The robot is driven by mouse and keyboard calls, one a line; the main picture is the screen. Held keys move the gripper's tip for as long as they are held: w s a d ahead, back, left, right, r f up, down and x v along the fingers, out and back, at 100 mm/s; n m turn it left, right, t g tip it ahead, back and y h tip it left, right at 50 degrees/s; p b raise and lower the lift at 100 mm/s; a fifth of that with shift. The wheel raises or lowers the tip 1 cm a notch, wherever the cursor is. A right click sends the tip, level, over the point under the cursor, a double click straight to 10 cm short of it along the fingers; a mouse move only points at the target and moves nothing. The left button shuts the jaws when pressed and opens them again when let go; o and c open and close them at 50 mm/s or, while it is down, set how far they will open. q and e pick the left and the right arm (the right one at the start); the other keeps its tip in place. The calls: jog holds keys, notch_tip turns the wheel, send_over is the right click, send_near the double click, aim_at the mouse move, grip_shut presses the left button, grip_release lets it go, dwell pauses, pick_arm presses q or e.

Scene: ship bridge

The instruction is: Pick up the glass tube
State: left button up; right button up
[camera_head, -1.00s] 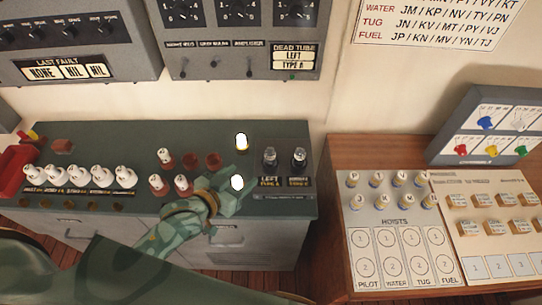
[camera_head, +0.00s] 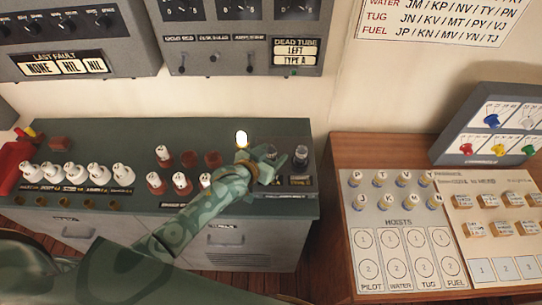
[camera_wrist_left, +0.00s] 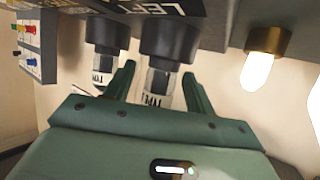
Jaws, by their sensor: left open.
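The dead-tube sign (camera_head: 296,52) reads LEFT, TYPE A. Two clear glass tubes stand in dark sockets at the right end of the green cabinet. In the head view, the left glass tube is largely hidden by my left gripper (camera_head: 270,168), and the right glass tube (camera_head: 301,155) stands just beyond it. The wrist view looks upside down. There the left glass tube (camera_wrist_left: 162,82) lies between the two open fingers of my left gripper (camera_wrist_left: 158,85); I cannot tell whether they touch it. The right glass tube (camera_wrist_left: 104,65) is outside the fingers. My right gripper is not in view.
A lit bulb (camera_head: 241,139) stands close left of the gripper and also shows in the wrist view (camera_wrist_left: 258,70). White-topped tubes (camera_head: 180,181) in red sockets and several white bulbs (camera_head: 75,172) stand further left. A wooden desk (camera_head: 340,225) is at the right.

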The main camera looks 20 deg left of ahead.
pick_arm(q)
jog(key=shift+s+r, duration=0.1)
jog(key=shift+c, duration=1.2)
jog(key=c, duration=0.8)
